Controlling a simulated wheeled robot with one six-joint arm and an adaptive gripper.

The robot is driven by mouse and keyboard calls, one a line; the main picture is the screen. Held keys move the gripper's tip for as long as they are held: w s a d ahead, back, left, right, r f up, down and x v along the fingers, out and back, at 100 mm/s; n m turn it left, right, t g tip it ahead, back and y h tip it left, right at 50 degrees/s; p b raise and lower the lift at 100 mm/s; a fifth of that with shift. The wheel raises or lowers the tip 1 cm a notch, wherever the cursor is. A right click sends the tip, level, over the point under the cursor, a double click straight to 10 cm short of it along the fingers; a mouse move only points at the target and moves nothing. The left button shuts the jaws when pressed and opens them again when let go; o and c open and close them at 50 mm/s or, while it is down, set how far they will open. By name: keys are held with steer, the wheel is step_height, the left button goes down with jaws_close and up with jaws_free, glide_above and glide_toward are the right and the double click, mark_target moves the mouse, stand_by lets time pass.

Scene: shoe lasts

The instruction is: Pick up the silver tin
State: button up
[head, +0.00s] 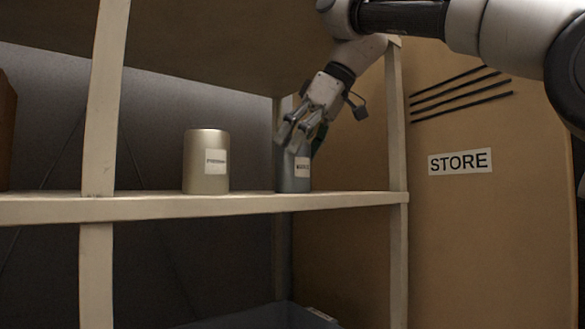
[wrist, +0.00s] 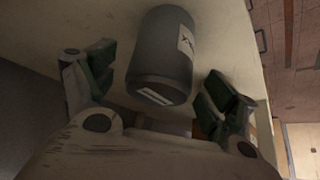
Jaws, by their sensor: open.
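Two labelled tins stand upright on the shelf. One is a pale, warm-toned metallic tin (head: 205,163), left of my gripper and apart from it. The other is a darker blue-grey tin (head: 292,172) at the right, partly covered by my gripper (head: 292,138). I cannot tell from the colours which one the task calls silver. In the wrist view, my gripper (wrist: 165,80) is open, with a finger on each side of the grey tin (wrist: 165,55). Gaps show between the tin and both fingers.
The shelf board (head: 150,207) is clear between the tins. A right front post (head: 397,130) stands near my arm, and a left post (head: 103,110) stands left of the pale tin. A shelf (head: 200,30) lies above. A blue-grey bin (head: 260,318) sits below.

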steer(key=shift+x, duration=1)
steer(key=shift+c, duration=0.3)
steer(key=c, duration=1.3)
steer(key=shift+r, duration=0.25)
